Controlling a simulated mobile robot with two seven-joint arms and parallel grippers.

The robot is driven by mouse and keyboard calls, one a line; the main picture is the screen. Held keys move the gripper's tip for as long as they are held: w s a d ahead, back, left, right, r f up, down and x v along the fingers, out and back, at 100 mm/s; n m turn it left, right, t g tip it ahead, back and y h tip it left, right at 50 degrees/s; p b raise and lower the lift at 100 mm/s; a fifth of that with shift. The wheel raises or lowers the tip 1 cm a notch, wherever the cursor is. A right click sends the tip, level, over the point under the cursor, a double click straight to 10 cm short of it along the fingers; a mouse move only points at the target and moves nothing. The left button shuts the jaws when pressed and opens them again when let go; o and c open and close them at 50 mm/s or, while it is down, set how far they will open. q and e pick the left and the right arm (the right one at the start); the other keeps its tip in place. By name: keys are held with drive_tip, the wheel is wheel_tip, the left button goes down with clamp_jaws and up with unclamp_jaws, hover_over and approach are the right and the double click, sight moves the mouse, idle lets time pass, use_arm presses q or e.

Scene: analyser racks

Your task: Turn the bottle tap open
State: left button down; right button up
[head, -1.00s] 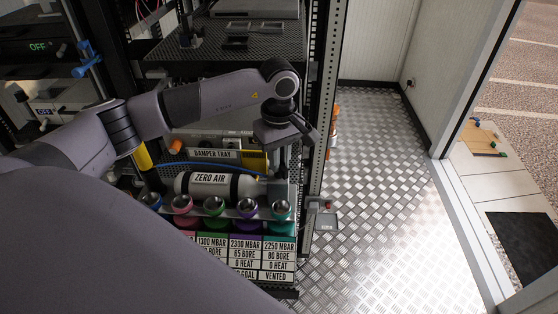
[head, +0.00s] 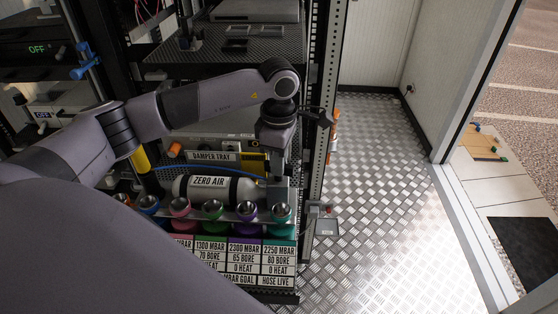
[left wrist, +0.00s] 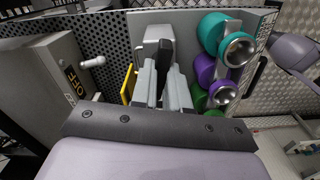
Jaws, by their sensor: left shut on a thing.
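The bottle (head: 208,188), a pale cylinder labelled "ZERO AIR", lies on its side on the rack shelf in the head view. My left gripper (head: 278,172) points down at the bottle's right end, where its tap is largely hidden. In the left wrist view my left gripper (left wrist: 161,92) is shut on the tap's dark lever (left wrist: 165,58), which stands between the two grey fingers. A light grey block (left wrist: 155,36) shows just beyond the lever. My right gripper is not in view.
A row of coloured round fittings (head: 213,210) stands in front of the bottle, above printed cards (head: 246,255); the rightmost card ends in "HOSE LIVE". A rack post (head: 318,110) stands close right of the gripper. The metal floor (head: 380,200) beyond is clear.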

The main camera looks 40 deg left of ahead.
use_arm(q)
drive_tip(key=shift+a+r+n, duration=0.1)
drive_tip(key=shift+n, duration=0.2)
drive_tip(key=c, duration=1.1)
unclamp_jaws()
drive_tip(key=shift+r, duration=3.55)
drive_tip(key=shift+s, duration=0.1)
